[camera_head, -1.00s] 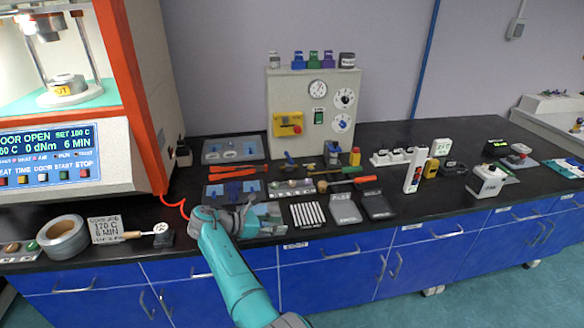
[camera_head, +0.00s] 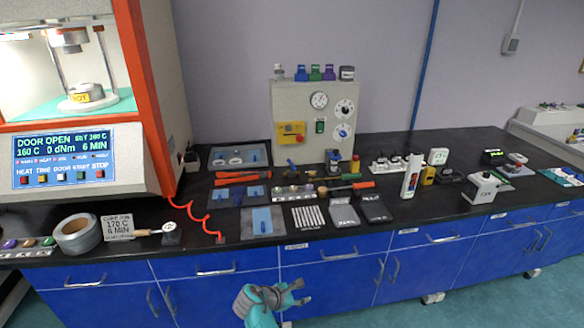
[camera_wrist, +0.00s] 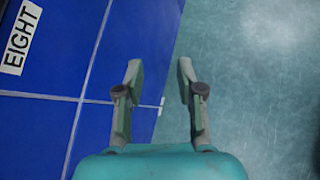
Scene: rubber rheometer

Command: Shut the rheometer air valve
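The rheometer (camera_head: 75,170) stands at the left of the bench with its door open; its display reads DOOR OPEN. A red coiled line (camera_head: 190,212) runs from it to a small red end (camera_head: 221,238) near the bench's front edge. I cannot tell for sure which part is the air valve. A small blue-handled fitting (camera_head: 291,164) sits before the panel. My gripper (camera_head: 302,292) is open and empty in front of the blue drawers, below the bench top; it also shows in the wrist view (camera_wrist: 160,68).
The black bench top (camera_head: 440,220) holds trays, tools, pads and bottles in its middle. Blue drawer fronts (camera_wrist: 60,60) are close at left in the wrist view; open floor (camera_wrist: 260,80) is at right.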

